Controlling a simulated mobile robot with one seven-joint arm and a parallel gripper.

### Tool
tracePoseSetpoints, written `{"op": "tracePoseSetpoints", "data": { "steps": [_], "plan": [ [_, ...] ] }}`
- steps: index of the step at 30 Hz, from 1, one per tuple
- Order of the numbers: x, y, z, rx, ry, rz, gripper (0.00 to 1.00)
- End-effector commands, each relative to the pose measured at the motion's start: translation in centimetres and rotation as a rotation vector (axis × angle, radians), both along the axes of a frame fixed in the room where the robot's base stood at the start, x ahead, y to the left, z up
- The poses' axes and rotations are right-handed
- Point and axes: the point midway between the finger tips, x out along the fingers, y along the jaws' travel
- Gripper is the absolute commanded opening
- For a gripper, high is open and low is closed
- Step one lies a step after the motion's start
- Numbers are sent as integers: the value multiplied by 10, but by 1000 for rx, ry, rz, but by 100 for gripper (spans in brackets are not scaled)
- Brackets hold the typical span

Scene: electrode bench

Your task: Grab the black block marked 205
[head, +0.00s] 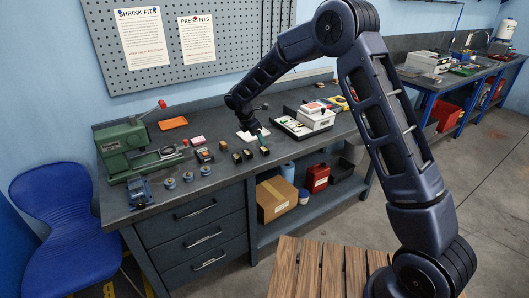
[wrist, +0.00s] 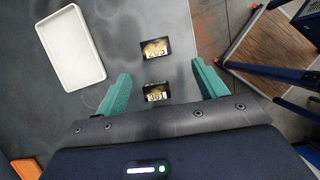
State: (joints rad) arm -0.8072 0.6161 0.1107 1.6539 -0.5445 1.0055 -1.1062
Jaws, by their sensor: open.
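In the wrist view two small black blocks with tan, marked faces lie on the dark bench top. The farther block (wrist: 155,49) has a mark that I cannot read for certain. The nearer block (wrist: 156,92) has a mark that is also too small to read surely. My gripper (wrist: 161,72) is open, with one green finger on each side of the nearer block and nothing visibly held. The farther block is beyond the fingertips. In the head view my gripper (head: 260,134) is over the bench near several small dark blocks (head: 248,154), and I cannot tell which is 205.
A white tray (wrist: 72,48) lies left of the blocks in the wrist view. The bench edge runs close on their right. In the head view a green machine (head: 127,140) stands at the left, and a white-topped device (head: 316,117) stands right of my gripper.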

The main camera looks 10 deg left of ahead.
Motion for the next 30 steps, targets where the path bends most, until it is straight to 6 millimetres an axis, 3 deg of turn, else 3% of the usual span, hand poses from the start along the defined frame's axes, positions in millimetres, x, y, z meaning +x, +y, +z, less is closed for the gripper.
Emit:
{"op": "tracePoseSetpoints", "data": {
  "steps": [3, 13, 21, 30],
  "plan": [
    [5, -6, -18, -3, 1, -1, 71],
    [15, -12, -39, 0, 0, -1, 71],
    [29, -22, -70, -2, 0, -2, 71],
    [31, -23, -75, 1, -1, -1, 71]
  ]
}}
